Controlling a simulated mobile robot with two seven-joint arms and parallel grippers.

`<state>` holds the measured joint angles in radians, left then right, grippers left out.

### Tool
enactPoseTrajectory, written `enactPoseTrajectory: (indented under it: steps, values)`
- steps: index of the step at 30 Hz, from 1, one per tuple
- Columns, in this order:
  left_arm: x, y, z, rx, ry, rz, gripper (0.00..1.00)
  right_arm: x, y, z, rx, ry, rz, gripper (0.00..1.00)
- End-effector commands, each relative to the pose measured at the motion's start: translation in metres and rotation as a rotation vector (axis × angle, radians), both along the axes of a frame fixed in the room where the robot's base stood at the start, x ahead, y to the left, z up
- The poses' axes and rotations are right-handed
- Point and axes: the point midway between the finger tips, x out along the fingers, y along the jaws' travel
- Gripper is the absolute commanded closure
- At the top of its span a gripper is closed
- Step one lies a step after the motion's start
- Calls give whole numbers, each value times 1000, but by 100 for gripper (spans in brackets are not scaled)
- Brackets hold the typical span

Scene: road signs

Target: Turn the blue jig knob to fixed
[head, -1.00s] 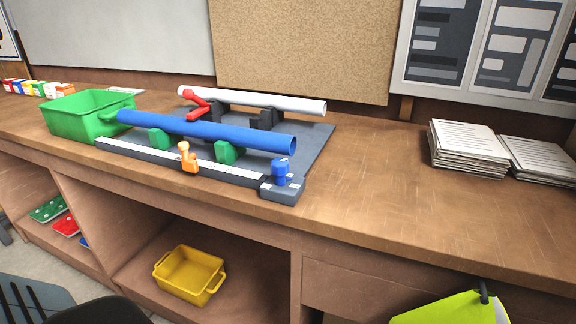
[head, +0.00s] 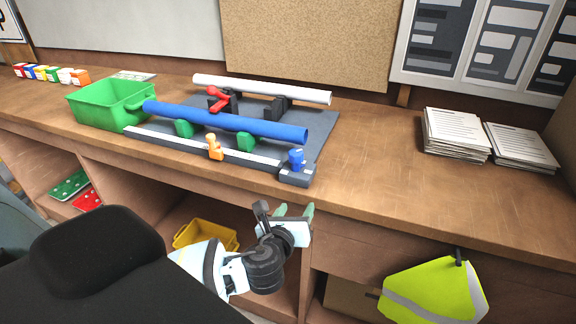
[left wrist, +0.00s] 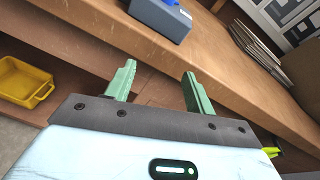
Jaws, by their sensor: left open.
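The blue jig knob (head: 296,158) stands on a dark grey block (head: 297,176) at the right front end of the jig, near the bench's front edge. In the left wrist view the grey block (left wrist: 162,17) shows at the top, with only the lower edge of the blue knob (left wrist: 170,2) in the picture. My left gripper (head: 288,209) is in front of the bench edge, below and apart from the knob. Its two green fingers (left wrist: 160,82) are spread with nothing between them. My right gripper is in neither view.
The jig carries a blue tube (head: 225,121), a white tube (head: 260,89), a red lever (head: 217,98) and an orange slider (head: 214,147). A green bin (head: 84,110) stands left. Paper stacks (head: 455,136) lie right. Bench top between is clear.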

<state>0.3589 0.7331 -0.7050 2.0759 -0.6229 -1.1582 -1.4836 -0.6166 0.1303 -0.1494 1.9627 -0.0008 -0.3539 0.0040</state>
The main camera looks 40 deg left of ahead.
Motion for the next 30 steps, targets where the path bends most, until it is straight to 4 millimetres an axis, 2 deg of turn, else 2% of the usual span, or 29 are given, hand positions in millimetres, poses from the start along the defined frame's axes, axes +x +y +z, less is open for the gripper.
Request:
enactPoseTrajectory:
  steps: [1, 3, 7, 17, 30]
  values:
    - [8, 9, 37, 102, -52, 9, 46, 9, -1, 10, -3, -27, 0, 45]
    - [13, 18, 63, 211, -82, 27, 46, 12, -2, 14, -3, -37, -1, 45]
    - [15, 27, 89, 326, -109, 53, 46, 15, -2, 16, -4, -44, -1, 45]
    - [22, 32, 90, 348, -110, 59, 46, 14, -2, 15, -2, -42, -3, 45]
    - [77, 52, 91, 345, -111, 59, 46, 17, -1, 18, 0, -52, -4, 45]
